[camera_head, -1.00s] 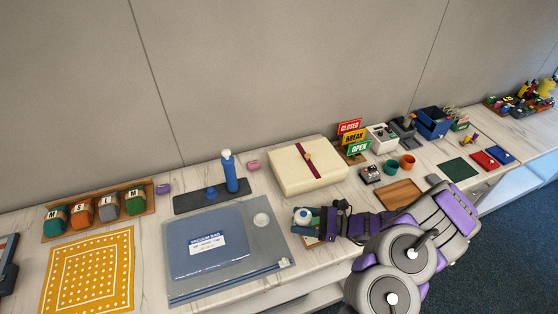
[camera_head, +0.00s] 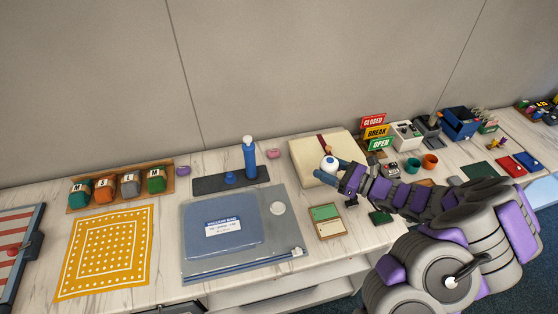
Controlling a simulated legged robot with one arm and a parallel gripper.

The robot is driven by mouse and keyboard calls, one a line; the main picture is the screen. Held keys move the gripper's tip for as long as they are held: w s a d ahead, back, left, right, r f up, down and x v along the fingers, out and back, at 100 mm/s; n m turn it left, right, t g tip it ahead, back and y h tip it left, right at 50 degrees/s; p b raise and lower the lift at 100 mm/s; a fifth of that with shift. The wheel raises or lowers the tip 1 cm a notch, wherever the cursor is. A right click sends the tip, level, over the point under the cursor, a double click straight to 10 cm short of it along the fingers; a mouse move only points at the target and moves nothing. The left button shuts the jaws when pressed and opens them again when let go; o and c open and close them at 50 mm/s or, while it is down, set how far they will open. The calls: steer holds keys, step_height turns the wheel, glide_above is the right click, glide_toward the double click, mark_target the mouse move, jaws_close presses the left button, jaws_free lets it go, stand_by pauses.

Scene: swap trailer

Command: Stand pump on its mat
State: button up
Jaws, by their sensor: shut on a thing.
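A blue upright cylinder with a white top (camera_head: 250,158), which looks like a pump, stands on the right part of a dark mat (camera_head: 208,186). A low blue round piece (camera_head: 230,178) is on the same mat. My gripper (camera_head: 332,171) is at the front of the cream box, right of the mat and apart from it. It is shut on a small white-and-blue round-ended thing (camera_head: 329,162). Its body is mostly hidden by the fingers, so I cannot tell whether it is a second pump.
A blue vacuum bag (camera_head: 204,253) lies in front of the mat. A cream box with a dark red band (camera_head: 302,160) is behind my gripper. A green-and-cream tray (camera_head: 327,211) lies below it. A yellow cloth (camera_head: 82,257) and several lettered blocks are left. Signs and cups crowd the right.

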steer(key=s+a+f+n+g+y, duration=0.2)
steer(key=s+f+g, duration=0.3)
steer(key=s+f, duration=0.5)
steer(key=shift+a+f+n+g, duration=0.2)
steer(key=shift+f+n+g, duration=0.1)
steer(key=shift+f+n, duration=0.45)
steer(key=w+a+b, duration=0.1)
steer(key=w+a, duration=0.2)
steer(key=a, duration=0.1)
steer(key=w+a+f+b, duration=0.1)
steer(key=w+a, duration=0.2)
steer(key=w+a+b, duration=0.1)
steer(key=w+a, duration=0.2)
steer(key=a, duration=0.1)
steer(key=shift+a+f, duration=0.2)
steer(key=shift+a, duration=0.1)
steer(key=shift+w+a, duration=0.4)
steer(key=shift+a, duration=0.1)
steer(key=shift+a+f+b, duration=0.15)
steer(key=shift+f+b, duration=0.55)
steer(key=shift+f, duration=0.85)
